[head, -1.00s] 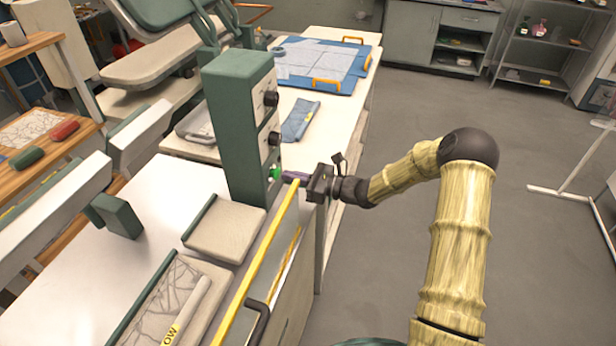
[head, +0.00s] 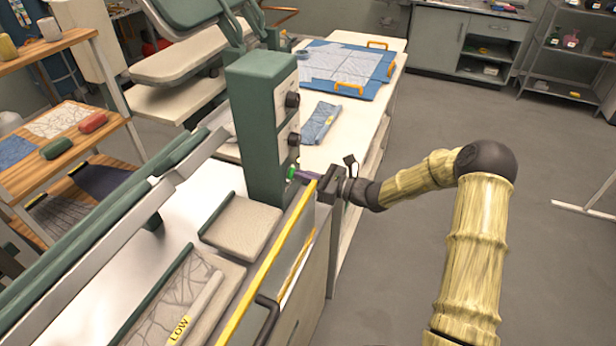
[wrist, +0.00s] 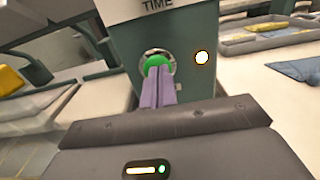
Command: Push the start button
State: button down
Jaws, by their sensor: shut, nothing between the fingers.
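The green start button (wrist: 155,61) sits in a pale ring on the front of a green control post, under the word TIME, in the wrist view. In the head view the button (head: 291,172) is a small green spot low on the post (head: 262,120). My gripper (wrist: 158,78) is shut and empty. Its purple fingertips overlap the lower part of the button and appear to touch it. In the head view my gripper (head: 304,177) reaches the post from the right. A round light (wrist: 201,57) glows beside the button.
Two black knobs (head: 292,100) sit higher on the post. A yellow bar (head: 268,262) runs along the machine's front edge, just below my gripper. A long green and grey beam (head: 120,215) spans the left. Open floor (head: 400,270) lies to the right.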

jog(key=b+v, duration=0.1)
jog(key=v, duration=1.3)
dwell(0.5)
